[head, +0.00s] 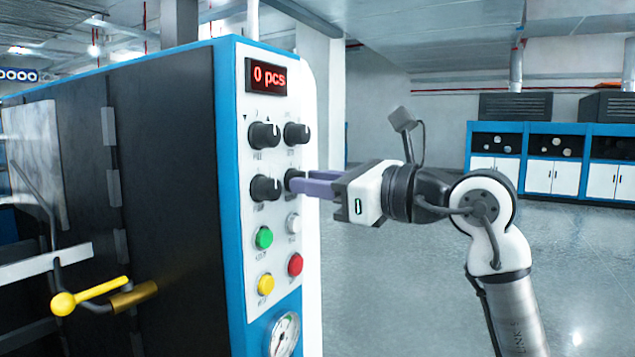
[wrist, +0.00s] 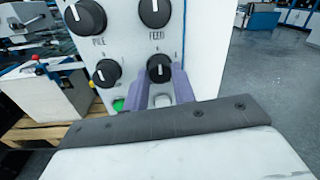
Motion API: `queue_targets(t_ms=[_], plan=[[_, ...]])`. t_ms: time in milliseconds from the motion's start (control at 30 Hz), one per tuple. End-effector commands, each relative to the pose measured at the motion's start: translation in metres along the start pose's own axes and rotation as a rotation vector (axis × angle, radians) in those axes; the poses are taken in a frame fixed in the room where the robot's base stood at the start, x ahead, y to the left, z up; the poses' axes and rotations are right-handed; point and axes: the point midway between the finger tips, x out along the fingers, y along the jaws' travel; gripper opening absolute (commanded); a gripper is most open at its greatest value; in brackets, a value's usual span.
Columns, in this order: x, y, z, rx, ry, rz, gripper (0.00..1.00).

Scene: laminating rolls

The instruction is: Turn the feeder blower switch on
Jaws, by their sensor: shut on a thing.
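The control panel (head: 277,215) carries four black knobs in two rows. My gripper (head: 300,185) is shut on the lower right knob (wrist: 159,67), with a purple finger on either side of it. In the head view the fingers partly cover this knob. In the wrist view a 0 mark shows at its upper left, and its white pointer line points roughly upward. The label under it is hidden by my fingers, so I cannot read whether it is the feeder blower switch. The lower left knob (wrist: 107,73) is beside it.
Above are the PILE knob (wrist: 86,17), the FEED knob (wrist: 155,10) and a red display (head: 267,77) reading 0 pcs. Green (head: 264,238), white (head: 293,223), red (head: 295,264) and yellow (head: 266,284) buttons and a gauge (head: 284,334) are below. The floor at right is clear.

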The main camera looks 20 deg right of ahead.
Motion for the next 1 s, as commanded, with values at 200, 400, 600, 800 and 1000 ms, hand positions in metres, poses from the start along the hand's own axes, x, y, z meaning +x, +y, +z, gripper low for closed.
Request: queue_targets(t_ms=[200, 400, 600, 800, 1000], plan=[[-0.0002, -0.0001, 0.0000, 0.014, 0.001, 0.000, 0.03], [-0.0003, -0.0001, -0.0002, 0.088, 0.007, 0.000, 0.03], [-0.0003, -0.0004, -0.0001, 0.233, 0.016, 0.000, 0.03], [-0.0003, -0.0006, 0.0001, 0.421, 0.027, 0.002, 0.03], [-0.0003, -0.0012, 0.0002, 0.610, 0.038, 0.002, 0.03]])
